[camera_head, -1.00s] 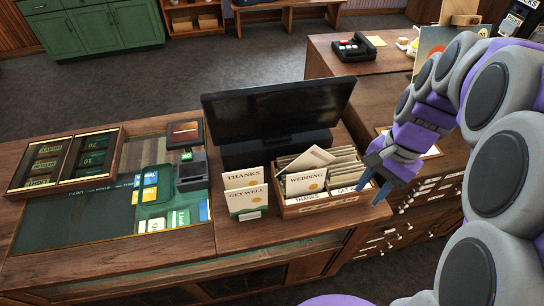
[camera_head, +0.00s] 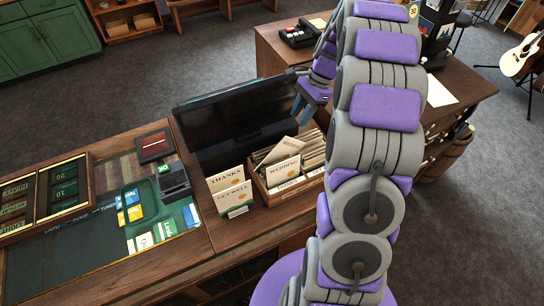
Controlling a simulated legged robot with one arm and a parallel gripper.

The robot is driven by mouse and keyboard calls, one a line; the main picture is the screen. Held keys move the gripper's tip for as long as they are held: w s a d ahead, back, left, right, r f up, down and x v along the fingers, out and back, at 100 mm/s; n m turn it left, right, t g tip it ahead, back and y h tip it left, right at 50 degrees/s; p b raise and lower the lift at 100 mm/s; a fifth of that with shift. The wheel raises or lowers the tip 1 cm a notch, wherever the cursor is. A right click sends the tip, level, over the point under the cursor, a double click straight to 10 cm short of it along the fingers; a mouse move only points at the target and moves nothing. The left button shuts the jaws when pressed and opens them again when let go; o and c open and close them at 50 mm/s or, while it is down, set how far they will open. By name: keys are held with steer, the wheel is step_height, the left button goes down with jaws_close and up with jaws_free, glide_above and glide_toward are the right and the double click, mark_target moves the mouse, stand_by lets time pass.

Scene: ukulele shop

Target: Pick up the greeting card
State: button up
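Several greeting cards stand on the counter. A "Thanks" card (camera_head: 226,178) and a "Get Well" card (camera_head: 234,197) stand upright in a small holder, left of a wooden box (camera_head: 262,190). The box holds many cards, with a "Wedding" card (camera_head: 283,170) raised at its front. Which card the task means I cannot tell. My gripper (camera_head: 305,112) is above and behind the box's right side, in front of the monitor's right edge, apart from the cards. Its blue fingers look slightly spread and nothing shows between them. My arm hides the area right of the box.
A black monitor (camera_head: 232,115) stands behind the cards. A card reader (camera_head: 174,182) and a green tray (camera_head: 140,200) lie to the left. A wooden desk (camera_head: 275,50) with a telephone (camera_head: 300,35) stands at the back. Open floor lies behind the counter.

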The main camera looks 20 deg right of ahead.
glide_toward(285, 147)
steer(key=f, duration=0.1)
steer(key=a+f, duration=0.3)
steer(key=shift+s+a+f, duration=0.25)
steer(key=shift+a+f, duration=0.05)
steer(key=shift+f, duration=0.05)
steer(key=f, duration=0.3)
steer(key=d+f, duration=0.1)
steer(key=f, duration=0.1)
steer(key=shift+w+d+p, duration=0.1)
steer(key=shift+w+p, duration=0.2)
steer(key=shift+f, duration=0.1)
steer(key=shift+a, duration=1.05)
steer(key=shift+c, duration=0.7)
steer(key=shift+a, duration=0.1)
steer(key=c, duration=0.3)
steer(key=shift+s+d, duration=0.1)
steer(key=shift+d, duration=0.6)
jaws_close()
steer(key=shift+a, duration=0.1)
